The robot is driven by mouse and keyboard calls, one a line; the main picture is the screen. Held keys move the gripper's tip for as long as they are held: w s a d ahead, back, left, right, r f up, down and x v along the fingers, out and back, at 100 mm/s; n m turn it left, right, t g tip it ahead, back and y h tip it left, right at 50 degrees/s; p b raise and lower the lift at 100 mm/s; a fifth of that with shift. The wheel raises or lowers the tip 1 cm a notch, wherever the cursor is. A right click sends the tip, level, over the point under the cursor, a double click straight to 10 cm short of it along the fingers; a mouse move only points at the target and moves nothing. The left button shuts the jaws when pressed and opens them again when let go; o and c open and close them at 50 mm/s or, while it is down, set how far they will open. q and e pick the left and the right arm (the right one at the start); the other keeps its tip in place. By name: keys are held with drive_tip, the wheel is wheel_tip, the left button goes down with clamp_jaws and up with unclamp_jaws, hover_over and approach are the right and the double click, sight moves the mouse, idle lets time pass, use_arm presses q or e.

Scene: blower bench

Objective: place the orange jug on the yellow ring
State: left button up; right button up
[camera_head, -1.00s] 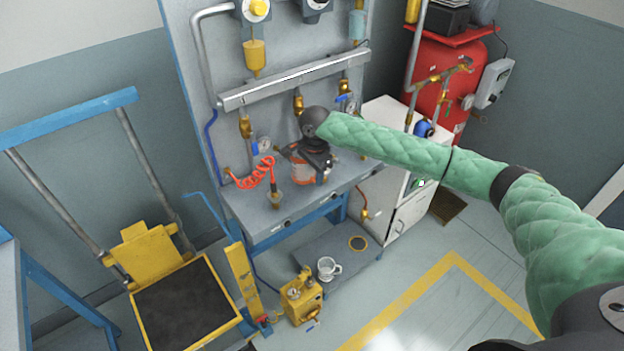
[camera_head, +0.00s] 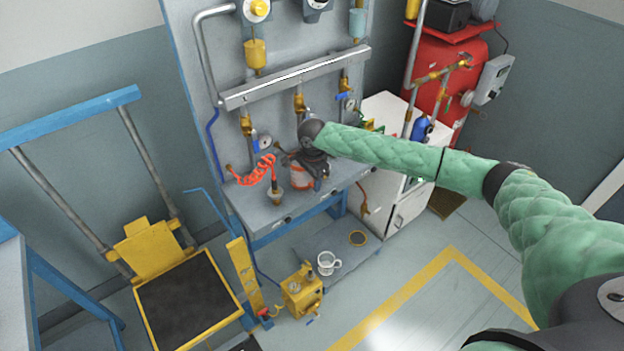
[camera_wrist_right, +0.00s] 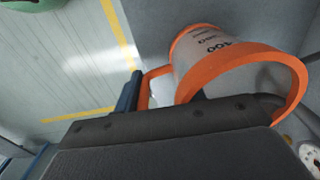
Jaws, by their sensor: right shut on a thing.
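The orange jug (camera_head: 300,178) is at the bench, mostly hidden behind my right gripper (camera_head: 318,172). In the right wrist view the jug (camera_wrist_right: 236,66) shows an orange rim, a pale body with printed marks and an orange handle (camera_wrist_right: 155,84). My right gripper (camera_wrist_right: 134,98) is shut on the jug at its handle side. I cannot tell whether the jug touches the bench top. The yellow ring (camera_head: 366,239), around a dark disc, lies on the low grey platform (camera_head: 335,240) below and right of the bench. My left gripper is not in view.
A white mug (camera_head: 326,264) stands on the platform near the ring. A yellow device (camera_head: 302,290) is at its left. A red coiled hose (camera_head: 258,172) and a small funnel-like part (camera_head: 275,196) are left of the jug. A white cabinet (camera_head: 400,208) stands right of the bench.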

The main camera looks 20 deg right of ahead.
drive_tip(key=o, duration=1.2)
